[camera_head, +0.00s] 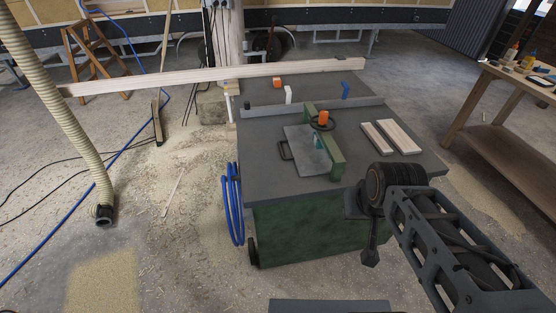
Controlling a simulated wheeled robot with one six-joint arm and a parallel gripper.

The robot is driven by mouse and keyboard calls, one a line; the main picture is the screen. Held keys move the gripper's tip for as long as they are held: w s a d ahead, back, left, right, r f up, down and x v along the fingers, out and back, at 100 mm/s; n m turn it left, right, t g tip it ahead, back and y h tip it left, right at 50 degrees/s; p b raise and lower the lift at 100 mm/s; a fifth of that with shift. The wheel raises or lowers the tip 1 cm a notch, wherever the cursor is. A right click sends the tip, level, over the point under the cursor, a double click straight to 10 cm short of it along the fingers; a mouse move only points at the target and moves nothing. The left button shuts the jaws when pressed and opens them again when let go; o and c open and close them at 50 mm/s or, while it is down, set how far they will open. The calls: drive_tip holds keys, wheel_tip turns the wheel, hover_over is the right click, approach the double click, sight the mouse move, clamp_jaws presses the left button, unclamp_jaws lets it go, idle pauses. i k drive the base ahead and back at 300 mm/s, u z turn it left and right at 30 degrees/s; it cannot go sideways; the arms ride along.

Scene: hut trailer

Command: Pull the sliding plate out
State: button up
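A flat grey metal plate (304,158) lies on the dark top of a green-sided machine table (262,186). The plate has a dark loop handle (284,150) at its left edge. My arm reaches in from the lower right, and my gripper (370,257) points down in front of the table's near right side, to the right of and nearer than the plate. It is apart from the handle. Its fingers are dark and overlap, so their opening cannot be told.
An orange knob (323,118) and a small teal piece (317,142) are by the green bar. A long beam (215,73) crosses behind. Blue hose (232,208) hangs at the left side. A workbench (508,130) stands right.

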sight(309, 161)
drive_tip(key=u, duration=0.45)
drive_tip(key=i, duration=0.9)
drive_tip(key=z, duration=0.05)
